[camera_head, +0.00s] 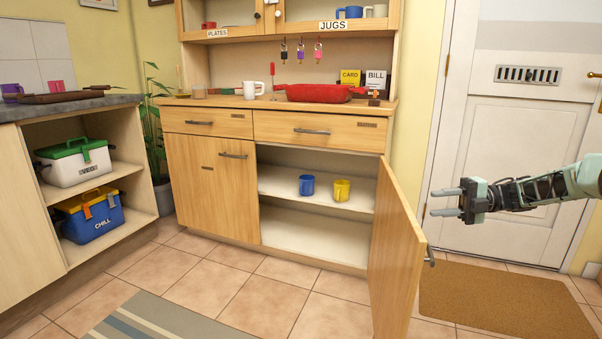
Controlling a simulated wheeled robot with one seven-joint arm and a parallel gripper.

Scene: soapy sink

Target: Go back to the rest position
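My gripper (446,201) is at the right of the head view, with my arm reaching in from the right edge. Its two grey fingers point left and stand apart, with nothing between them. It is in front of the white door and to the right of the open cabinet door (397,255). No contact with the cabinet door shows.
The wooden cabinet's right lower door stands open into the room. A blue mug (306,186) and a yellow mug (342,190) stand on its shelf (275,185). A striped rug (160,318) and a brown doormat (500,300) lie on the tiled floor. Tiles before the cabinet are clear.

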